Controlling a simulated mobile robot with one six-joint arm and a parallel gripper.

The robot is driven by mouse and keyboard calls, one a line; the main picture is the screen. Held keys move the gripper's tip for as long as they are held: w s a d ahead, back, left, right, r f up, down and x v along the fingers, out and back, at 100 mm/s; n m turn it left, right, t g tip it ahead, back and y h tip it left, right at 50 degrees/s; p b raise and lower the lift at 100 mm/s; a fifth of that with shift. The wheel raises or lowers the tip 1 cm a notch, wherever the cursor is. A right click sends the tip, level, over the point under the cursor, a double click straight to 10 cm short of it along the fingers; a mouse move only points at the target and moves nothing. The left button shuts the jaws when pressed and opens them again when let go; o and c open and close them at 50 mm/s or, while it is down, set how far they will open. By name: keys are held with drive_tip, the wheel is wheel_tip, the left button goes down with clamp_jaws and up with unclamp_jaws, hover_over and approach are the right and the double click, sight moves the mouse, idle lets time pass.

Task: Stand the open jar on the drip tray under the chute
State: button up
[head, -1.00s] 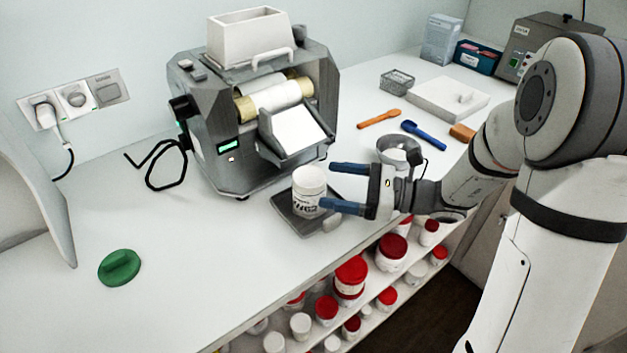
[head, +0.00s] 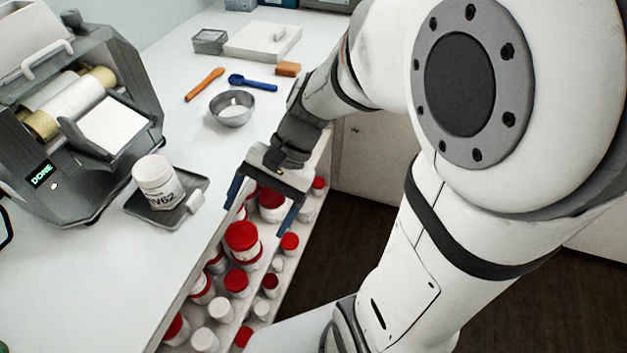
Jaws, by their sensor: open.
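A white jar (head: 157,182) with dark lettering stands upright on the grey drip tray (head: 187,212), below the lip of the chute (head: 112,125). Its top looks white, and I cannot tell from here whether it is open. The mill (head: 75,150) shows "DONE" on its small display. My gripper (head: 259,215) is open and empty, to the right of the tray and over the bench's front edge. It is apart from the jar, with its blue fingers pointing down toward the shelf.
A shelf below the bench holds several white jars, many with red lids (head: 243,238). A metal bowl (head: 232,109), an orange spoon (head: 205,84), a blue scoop (head: 251,82), a brown block (head: 288,69) and a white box (head: 262,41) lie farther back.

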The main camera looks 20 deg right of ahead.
drive_tip(key=d+r+n+t+h, duration=0.2)
drive_tip(key=d+n+t+h, duration=0.3)
drive_tip(key=d, duration=0.5)
drive_tip(key=shift+d+r+n+h, duration=0.15)
drive_tip(key=shift+d+n+h, duration=0.05)
drive_tip(key=shift+n+h, duration=0.8)
drive_tip(key=r+p, duration=0.2)
drive_tip(key=r, duration=0.1)
drive_tip(key=r+p, duration=0.2)
drive_tip(key=p, duration=0.1)
drive_tip(key=shift+s+r, duration=0.2)
drive_tip(key=shift+r, duration=0.2)
